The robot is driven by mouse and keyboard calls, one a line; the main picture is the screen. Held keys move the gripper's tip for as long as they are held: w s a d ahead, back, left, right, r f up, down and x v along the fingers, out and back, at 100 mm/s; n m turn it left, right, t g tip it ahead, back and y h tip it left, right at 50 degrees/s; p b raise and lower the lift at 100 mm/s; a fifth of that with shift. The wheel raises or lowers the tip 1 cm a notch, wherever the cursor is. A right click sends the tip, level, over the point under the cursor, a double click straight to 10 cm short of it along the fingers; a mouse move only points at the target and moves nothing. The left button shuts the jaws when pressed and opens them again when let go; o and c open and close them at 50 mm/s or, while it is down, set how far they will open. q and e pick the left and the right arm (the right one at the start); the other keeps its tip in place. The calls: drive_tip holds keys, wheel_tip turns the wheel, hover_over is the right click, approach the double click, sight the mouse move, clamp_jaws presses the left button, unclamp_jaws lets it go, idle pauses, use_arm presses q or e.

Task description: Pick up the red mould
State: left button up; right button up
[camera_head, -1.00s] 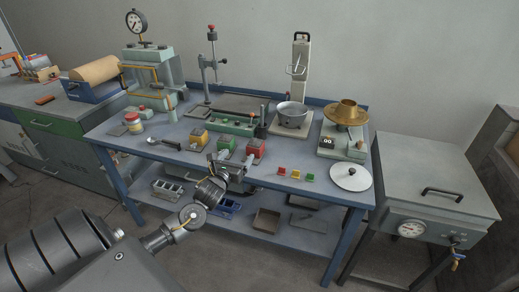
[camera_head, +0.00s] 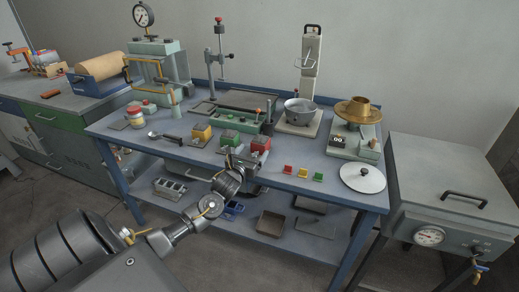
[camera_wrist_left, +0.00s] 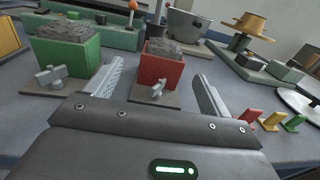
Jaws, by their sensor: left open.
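The red mould (camera_head: 261,144) is a small red box filled with grey material on a brown base plate with a wing-nut clamp, standing upright near the bench's front edge. It also shows at the centre of the left wrist view (camera_wrist_left: 162,73). My left gripper (camera_head: 244,155) is open just in front of it. In the wrist view the fingers lie to either side of the mould's lower front, with the clamp between them. I cannot tell whether they touch it. In the head view the gripper hides part of its lower front. My right gripper is not in view.
A green mould (camera_head: 229,137) stands close on the left, with a yellow mould (camera_head: 202,132) beyond it. Small red, yellow and green tags (camera_head: 303,172) lie right of the red mould. A metal bowl (camera_head: 300,109) and balance (camera_head: 352,148) stand farther back right.

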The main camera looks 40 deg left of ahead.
sight(257, 147)
use_arm(q)
drive_tip(key=shift+x, duration=2.75)
drive_tip(key=shift+f, duration=0.15)
drive_tip(key=shift+c, duration=0.3)
drive_tip(key=c, duration=1.4)
drive_tip(key=shift+c, duration=0.9)
